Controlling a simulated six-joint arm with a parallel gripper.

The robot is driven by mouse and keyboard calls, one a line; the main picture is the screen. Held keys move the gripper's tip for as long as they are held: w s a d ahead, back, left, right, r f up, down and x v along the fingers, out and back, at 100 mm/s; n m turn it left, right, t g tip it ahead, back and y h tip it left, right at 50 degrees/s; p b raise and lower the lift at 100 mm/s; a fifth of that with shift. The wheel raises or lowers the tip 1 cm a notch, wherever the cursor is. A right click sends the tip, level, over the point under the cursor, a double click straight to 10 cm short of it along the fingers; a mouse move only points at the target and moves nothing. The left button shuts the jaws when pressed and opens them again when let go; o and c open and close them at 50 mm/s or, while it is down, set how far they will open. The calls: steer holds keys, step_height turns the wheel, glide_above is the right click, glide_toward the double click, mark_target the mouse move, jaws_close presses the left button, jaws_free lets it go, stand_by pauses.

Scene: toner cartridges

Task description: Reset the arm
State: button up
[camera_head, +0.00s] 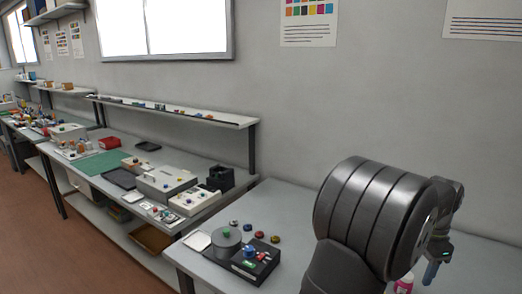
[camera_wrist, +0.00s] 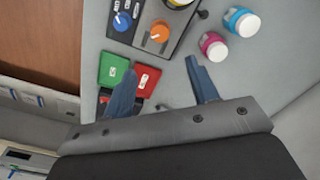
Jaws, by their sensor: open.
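In the head view my dark arm fills the right side, and a blue-grey finger (camera_head: 430,273) shows below the wrist at the right. The rest of the gripper is hidden there behind my arm.
In the wrist view, a pink-and-white bottle (camera_wrist: 212,45) and a blue-and-white bottle (camera_wrist: 242,22) stand right of a dark panel with an orange knob (camera_wrist: 159,31) and a blue knob (camera_wrist: 122,21). In the head view, a black device (camera_head: 262,266) sits on the near table. A wall rises behind.

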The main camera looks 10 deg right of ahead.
step_height(320, 180, down, 15)
steer(key=shift+f, duration=0.2)
steer(key=n, duration=0.4)
steer(key=shift+r, duration=0.1)
steer(key=n, duration=0.4)
steer(key=shift+s, duration=0.1)
steer(key=n, duration=0.4)
steer(key=shift+d+n, duration=0.1)
steer(key=shift+n, duration=2.3)
